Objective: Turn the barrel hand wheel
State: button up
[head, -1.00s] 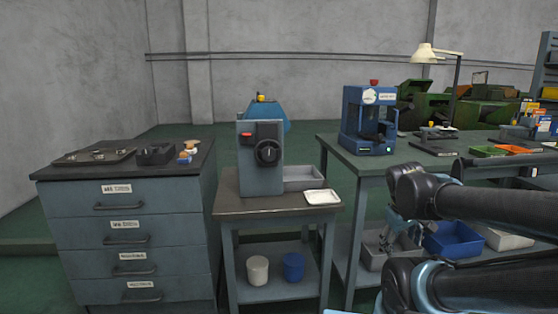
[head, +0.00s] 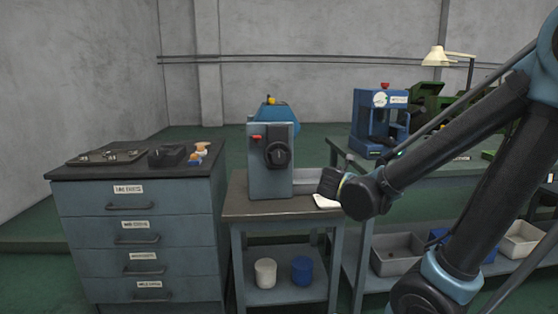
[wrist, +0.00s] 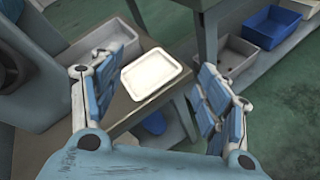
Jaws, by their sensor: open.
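The grey-blue machine (head: 262,176) stands on a small dark-topped table. On its front is a round black hand wheel (head: 277,153) with a pale mark at its centre. In the wrist view, part of a dark round shape, likely the hand wheel (wrist: 12,70), shows at the left edge. My gripper (wrist: 155,82) is open and empty, its two blue-padded fingers wide apart above the small table, to the right of the machine. Nothing touches the hand wheel. In the head view my forearm end covers part of the table's right side, and the fingers cannot be made out there.
A white tray (wrist: 154,72) lies on the small table (head: 265,208) below my fingers. A drawer cabinet (head: 135,235) stands to the left. A green-topped bench with a blue press (head: 375,125) stands to the right. Grey and blue bins sit on the bench's lower shelf.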

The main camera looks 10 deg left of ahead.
jog(key=s+a+r+n+t+y, duration=0.25)
jog(key=a+n, duration=0.45)
jog(key=a, duration=0.5)
jog(key=n+y, duration=0.5)
jog(key=n, duration=0.1)
send_near(279, 158)
jog(key=shift+t+h, duration=0.25)
jog(key=shift+t, duration=0.2)
jog(key=x, duration=1.1)
jog(key=shift+w+a+f, duration=0.25)
jog(key=shift+a+f, duration=0.05)
jog(key=shift+f, duration=0.05)
jog(key=c, duration=1.1)
